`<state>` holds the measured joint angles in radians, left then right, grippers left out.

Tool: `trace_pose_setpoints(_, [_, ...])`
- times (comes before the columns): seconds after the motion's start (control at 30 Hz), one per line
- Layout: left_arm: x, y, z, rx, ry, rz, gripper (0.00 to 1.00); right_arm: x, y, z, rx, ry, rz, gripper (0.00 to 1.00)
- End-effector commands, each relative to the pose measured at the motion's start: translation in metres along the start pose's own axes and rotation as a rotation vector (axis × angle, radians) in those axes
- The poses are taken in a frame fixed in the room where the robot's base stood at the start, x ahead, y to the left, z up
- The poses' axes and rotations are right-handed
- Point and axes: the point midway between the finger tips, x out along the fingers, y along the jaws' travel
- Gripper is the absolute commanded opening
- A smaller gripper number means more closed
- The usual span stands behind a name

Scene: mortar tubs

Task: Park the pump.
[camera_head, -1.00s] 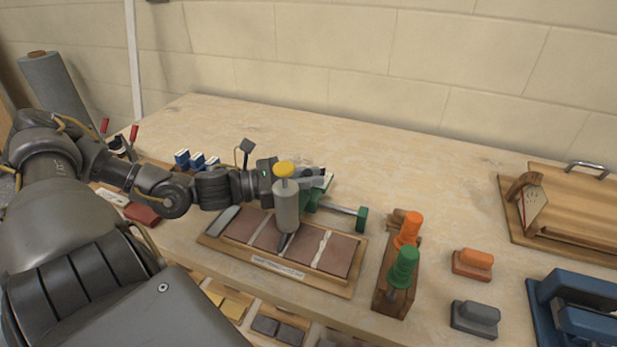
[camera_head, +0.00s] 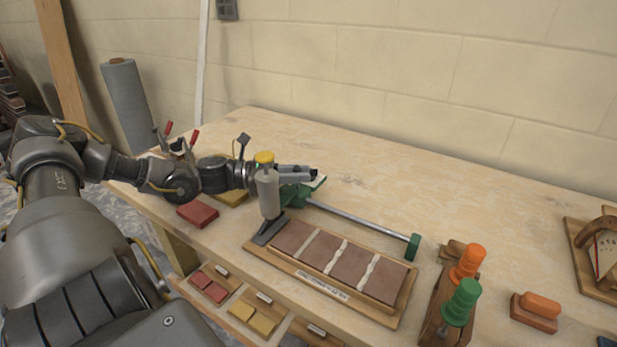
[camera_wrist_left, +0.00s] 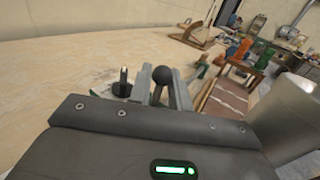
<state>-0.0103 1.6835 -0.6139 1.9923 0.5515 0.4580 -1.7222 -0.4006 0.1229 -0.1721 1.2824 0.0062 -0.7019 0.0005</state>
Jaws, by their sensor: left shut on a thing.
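The pump (camera_head: 268,192) is a grey upright cylinder with a yellow cap. My left gripper (camera_head: 302,172) is shut beside the pump's upper body, with its fingers pointing right. In the left wrist view a black ball-topped handle (camera_wrist_left: 163,76) sits between the fingers, and the grey cylinder (camera_wrist_left: 297,108) shows close at the right. The pump's lower end is over the dark grey patch (camera_head: 266,236) at the left end of the wooden board (camera_head: 398,316). Whether it touches the patch I cannot tell. The board carries brown tiles (camera_head: 352,264) with pale mortar lines between them.
A bar clamp with a steel bar (camera_head: 357,222) and green ends lies behind the board. A wooden rack (camera_head: 437,318) with orange and green handles stands right of it. A red block (camera_head: 197,214) is at left, and an orange float (camera_head: 535,310) at right. The table's back is clear.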

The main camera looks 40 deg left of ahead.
Motion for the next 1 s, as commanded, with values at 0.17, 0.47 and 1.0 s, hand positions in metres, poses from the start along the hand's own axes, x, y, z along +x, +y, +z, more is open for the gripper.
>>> trace_pose_setpoints(0.17, [-0.004, 0.005, 0.001, 0.002, -0.003, 0.000, 0.00, 0.003, 0.001, 0.006, -0.002, -0.003, 0.002, 0.36])
trace_pose_setpoints(0.47, [-0.004, 0.006, 0.002, 0.005, -0.003, 0.004, 0.22, 0.003, 0.001, 0.006, -0.002, -0.003, 0.002, 0.36])
trace_pose_setpoints(1.0, [-0.013, 0.004, 0.000, 0.002, 0.002, -0.001, 0.38, 0.003, 0.002, 0.006, -0.003, -0.001, 0.002, 0.36])
